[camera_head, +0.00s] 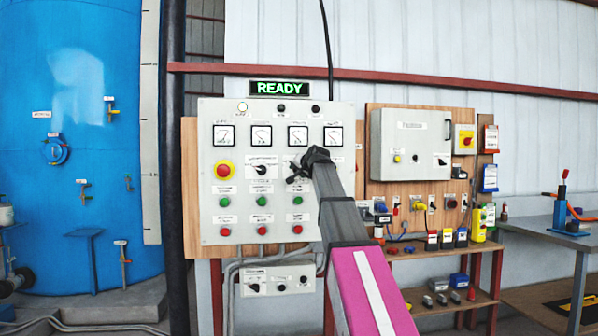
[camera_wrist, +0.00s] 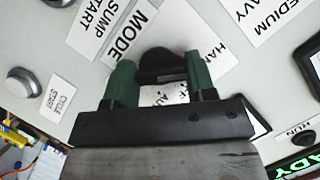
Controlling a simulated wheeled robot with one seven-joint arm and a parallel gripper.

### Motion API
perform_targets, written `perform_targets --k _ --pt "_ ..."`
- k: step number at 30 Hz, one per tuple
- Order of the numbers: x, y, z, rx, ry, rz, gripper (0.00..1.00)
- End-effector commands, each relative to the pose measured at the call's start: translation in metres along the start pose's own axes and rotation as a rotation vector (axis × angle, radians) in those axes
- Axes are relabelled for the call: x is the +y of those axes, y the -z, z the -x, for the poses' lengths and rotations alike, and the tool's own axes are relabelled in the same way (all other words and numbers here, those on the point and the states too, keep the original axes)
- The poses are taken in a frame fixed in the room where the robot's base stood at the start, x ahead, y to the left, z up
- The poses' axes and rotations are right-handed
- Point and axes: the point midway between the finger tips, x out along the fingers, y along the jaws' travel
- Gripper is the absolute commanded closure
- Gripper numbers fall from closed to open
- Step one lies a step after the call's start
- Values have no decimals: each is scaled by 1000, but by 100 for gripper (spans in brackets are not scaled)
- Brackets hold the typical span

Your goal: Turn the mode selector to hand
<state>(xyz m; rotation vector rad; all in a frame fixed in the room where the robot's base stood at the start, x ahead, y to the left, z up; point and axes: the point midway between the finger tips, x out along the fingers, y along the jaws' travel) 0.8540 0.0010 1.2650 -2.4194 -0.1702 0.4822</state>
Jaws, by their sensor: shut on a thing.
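The mode selector (camera_wrist: 160,64) is a black knob on the grey control panel (camera_head: 210,130). In the wrist view it sits between the two green fingers of my gripper (camera_wrist: 160,70), which are shut on it. A MODE label (camera_wrist: 127,38) is beside the knob. A partly covered label starting with HA (camera_wrist: 218,55) is on its other side, and a plate with partly hidden lettering (camera_wrist: 165,95) lies between the fingers. The knob's exact pointing direction is hard to tell. In the head view my gripper (camera_head: 297,174) is against the panel's right half and hides the selector.
Another black selector (camera_head: 261,170) and a red emergency button (camera_head: 224,170) are to the left. Green and red push buttons (camera_head: 262,201) sit below, dial gauges (camera_head: 261,136) above. A green READY sign (camera_head: 279,88) tops the panel. A second grey box (camera_head: 411,144) stands to the right.

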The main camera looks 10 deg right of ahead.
Motion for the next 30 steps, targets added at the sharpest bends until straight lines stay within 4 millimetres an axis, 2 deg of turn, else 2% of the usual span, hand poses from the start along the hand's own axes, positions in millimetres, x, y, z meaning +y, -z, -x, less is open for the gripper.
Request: perform_targets --k 1,2,3,12,17,23,30 --pt "-2 2 0 4 5 0 73" --pt "-2 2 0 4 5 0 39" --pt "-2 2 0 4 5 0 26" --pt "-1 1 0 1 2 -1 26" --pt "0 0 8 1 2 -1 26" --pt "0 -1 34 3 2 0 26" --pt "0 -2 79 3 3 0 26"
